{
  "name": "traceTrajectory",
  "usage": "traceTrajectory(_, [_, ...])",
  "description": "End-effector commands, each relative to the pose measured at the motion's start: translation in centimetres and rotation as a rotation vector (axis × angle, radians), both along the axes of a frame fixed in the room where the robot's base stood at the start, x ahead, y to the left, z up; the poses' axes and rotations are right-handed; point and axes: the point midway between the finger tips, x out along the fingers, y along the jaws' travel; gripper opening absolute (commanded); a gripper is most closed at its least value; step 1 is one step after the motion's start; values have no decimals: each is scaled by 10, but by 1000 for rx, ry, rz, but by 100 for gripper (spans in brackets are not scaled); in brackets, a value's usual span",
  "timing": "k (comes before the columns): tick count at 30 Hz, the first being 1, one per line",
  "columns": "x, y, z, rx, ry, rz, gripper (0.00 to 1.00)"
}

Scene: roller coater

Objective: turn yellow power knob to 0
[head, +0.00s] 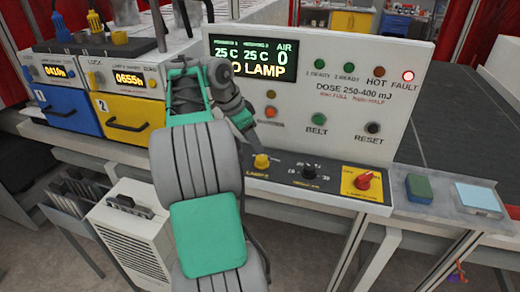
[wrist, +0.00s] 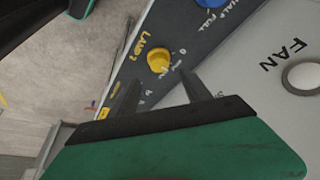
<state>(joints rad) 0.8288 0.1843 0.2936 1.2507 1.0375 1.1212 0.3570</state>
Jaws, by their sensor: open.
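The yellow power knob (head: 261,161) sits on the dark lower strip of the white control panel, beside a yellow lamp label. In the wrist view the yellow knob (wrist: 159,60) shows near the top middle, with a small 0 printed to its right. My gripper (wrist: 159,77) is open and empty. Its two dark fingers point toward the knob, one on either side of it in the picture; I cannot tell whether they touch it. In the head view my gripper (head: 253,138) is just above the knob, partly hidden by my arm.
A black knob (head: 309,172) and a red knob on a yellow plate (head: 364,181) lie to the right. A blue knob (wrist: 209,2) shows in the wrist view. Buttons and a lit display (head: 253,59) are above. Lamp power units (head: 122,100) stand at left.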

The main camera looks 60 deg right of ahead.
Motion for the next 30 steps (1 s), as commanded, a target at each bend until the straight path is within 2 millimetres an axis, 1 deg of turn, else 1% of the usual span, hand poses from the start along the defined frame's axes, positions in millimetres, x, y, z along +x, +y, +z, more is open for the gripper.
traceTrajectory(9, [-15, -17, -52, -1, -1, -13, 56])
traceTrajectory(13, [-18, -23, -66, -1, 0, -9, 56])
traceTrajectory(16, [-19, -25, -71, -2, -1, -10, 56])
traceTrajectory(22, [-18, -25, -71, -2, -1, -8, 56])
traceTrajectory(23, [-18, -25, -71, -2, -1, -8, 55])
traceTrajectory(30, [-18, -24, -71, -2, -1, -7, 35])
